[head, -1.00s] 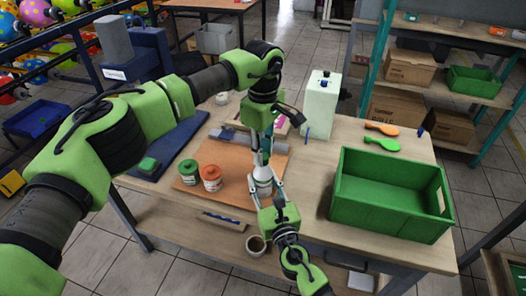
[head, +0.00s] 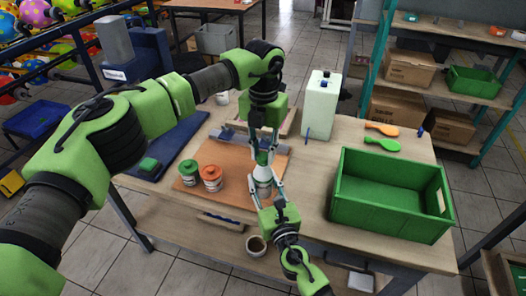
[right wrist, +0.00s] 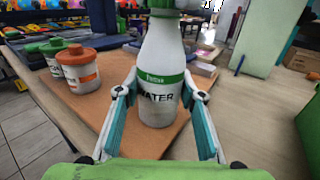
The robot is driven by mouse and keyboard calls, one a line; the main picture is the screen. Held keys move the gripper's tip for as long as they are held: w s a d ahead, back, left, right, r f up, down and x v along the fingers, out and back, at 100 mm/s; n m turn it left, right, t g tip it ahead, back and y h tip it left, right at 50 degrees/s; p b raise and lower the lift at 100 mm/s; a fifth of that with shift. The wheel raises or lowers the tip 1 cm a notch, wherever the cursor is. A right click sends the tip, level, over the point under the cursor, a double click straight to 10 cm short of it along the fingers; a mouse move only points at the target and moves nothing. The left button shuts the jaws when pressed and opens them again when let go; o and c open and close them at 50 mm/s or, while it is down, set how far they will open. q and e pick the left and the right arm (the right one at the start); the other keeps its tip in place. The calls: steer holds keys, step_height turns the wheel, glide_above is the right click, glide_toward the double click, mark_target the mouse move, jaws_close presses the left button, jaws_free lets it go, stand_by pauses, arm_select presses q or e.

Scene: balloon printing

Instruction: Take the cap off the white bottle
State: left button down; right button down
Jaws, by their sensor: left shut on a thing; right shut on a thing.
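The white water bottle (head: 262,181) stands upright on the orange-brown mat (head: 230,160). In the right wrist view the bottle (right wrist: 162,80) shows a green label band. A green cap (right wrist: 172,4) is at the top edge of that view; whether it is still seated on the neck cannot be told. My left gripper (head: 264,150) points down from above and is shut on the cap, partly hiding it. My right gripper (head: 264,190) is shut on the bottle's lower body from the front, one finger on each side.
A green-lidded jar (head: 188,173) and an orange-lidded jar (head: 212,179) stand left of the bottle. A green crate (head: 390,205) is on the right. A large pale container (head: 321,105) stands behind. A cup (head: 256,246) is below the front edge.

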arm_select(q)
steer(key=n, duration=0.5)
arm_select(e)
steer(key=shift+d, duration=0.1)
arm_select(q)
steer(key=n, duration=1.4)
steer(key=shift+r, duration=0.3)
steer(key=shift+r, duration=0.85)
